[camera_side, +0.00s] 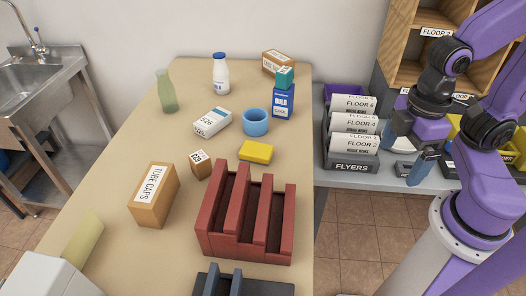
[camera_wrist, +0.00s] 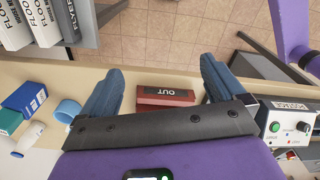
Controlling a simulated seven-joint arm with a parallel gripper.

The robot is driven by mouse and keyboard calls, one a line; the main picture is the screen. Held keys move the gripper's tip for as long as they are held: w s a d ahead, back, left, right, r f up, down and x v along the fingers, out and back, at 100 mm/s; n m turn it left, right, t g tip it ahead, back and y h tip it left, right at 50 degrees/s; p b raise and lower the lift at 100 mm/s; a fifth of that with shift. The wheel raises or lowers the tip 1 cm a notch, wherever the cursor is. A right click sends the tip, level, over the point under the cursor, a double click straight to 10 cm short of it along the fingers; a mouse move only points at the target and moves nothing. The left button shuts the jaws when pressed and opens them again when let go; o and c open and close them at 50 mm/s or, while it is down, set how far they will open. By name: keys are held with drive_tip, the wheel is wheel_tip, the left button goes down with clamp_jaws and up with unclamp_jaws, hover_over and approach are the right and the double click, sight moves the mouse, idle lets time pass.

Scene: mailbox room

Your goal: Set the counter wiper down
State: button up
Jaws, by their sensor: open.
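The yellow sponge (camera_side: 256,152), the likeliest counter wiper, lies flat on the tan table (camera_side: 110,230), between the blue cup and the red slotted rack. Nothing is touching it. I cannot make it out in the wrist view. My gripper (camera_side: 408,158) is off the right side of the table, near the grey shelf with the flyers. In the wrist view my gripper (camera_wrist: 162,90) has its two blue fingers wide apart, with nothing held. A red face marked OUT (camera_wrist: 166,97) shows beyond and between them.
The red rack (camera_side: 245,222), blue cup (camera_side: 255,123), small brown box (camera_side: 201,164), white box (camera_side: 213,122) and blue box (camera_side: 284,102) surround the sponge. A tube caps box (camera_side: 154,195) stands left. The FLYERS sorter (camera_side: 351,166) is near my gripper. Bare table lies at left.

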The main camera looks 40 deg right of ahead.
drive_tip(key=w+a+m, duration=0.2)
drive_tip(key=w+a, duration=0.3)
drive_tip(key=w, duration=0.4)
drive_tip(key=m+t, duration=0.1)
drive_tip(key=m, duration=0.3)
hover_over(257, 149)
drive_tip(key=s, duration=0.1)
wheel_tip(257, 149, down, 13)
drive_tip(key=shift+r, duration=0.1)
drive_tip(key=shift+w+f, duration=0.15)
drive_tip(key=shift+f, duration=0.8)
drive_tip(key=shift+w+f, duration=0.2)
drive_tip(key=shift+f, duration=0.7)
drive_tip(key=shift+w+f, duration=0.15)
drive_tip(key=shift+f, duration=0.8)
drive_tip(key=c, duration=1.2)
drive_tip(key=shift+c, duration=0.2)
drive_tip(key=shift+r, duration=0.1)
